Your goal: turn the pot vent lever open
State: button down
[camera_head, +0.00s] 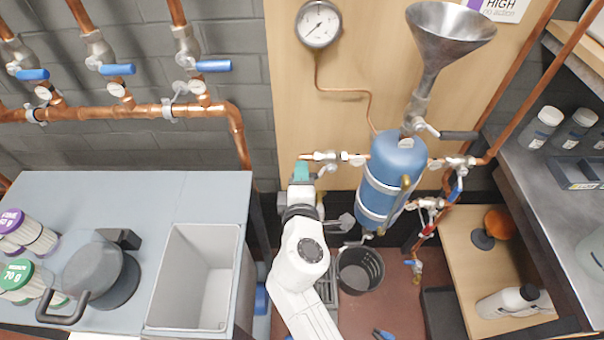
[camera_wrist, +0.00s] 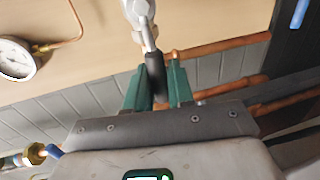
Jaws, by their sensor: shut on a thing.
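The blue pot (camera_head: 392,165) is mounted on the wooden panel, with a steel funnel (camera_head: 445,40) above it. A brass and silver side fitting (camera_head: 335,157) sticks out from its left side. My gripper (camera_head: 301,172) is at the outer end of this fitting. In the wrist view, my gripper (camera_wrist: 160,88) has its teal fingers shut on the black vent lever (camera_wrist: 155,70), one finger on each side. The lever extends from a silver valve (camera_wrist: 141,15). In the head view, my gripper hides the lever.
A pressure gauge (camera_head: 319,24) hangs upper left of the pot. A black-handled lever (camera_head: 460,135) sits below the funnel. Copper pipes run right of the pot. A black bucket (camera_head: 360,270) stands below. The counter at left holds a grey bin (camera_head: 195,325).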

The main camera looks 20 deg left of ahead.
jog(key=shift+s+a+f, duration=0.1)
jog(key=shift+f, duration=0.05)
jog(key=c, duration=1.1)
grip_release()
jog(key=shift+c, duration=0.2)
jog(key=v, duration=1)
jog(key=shift+s, duration=0.4)
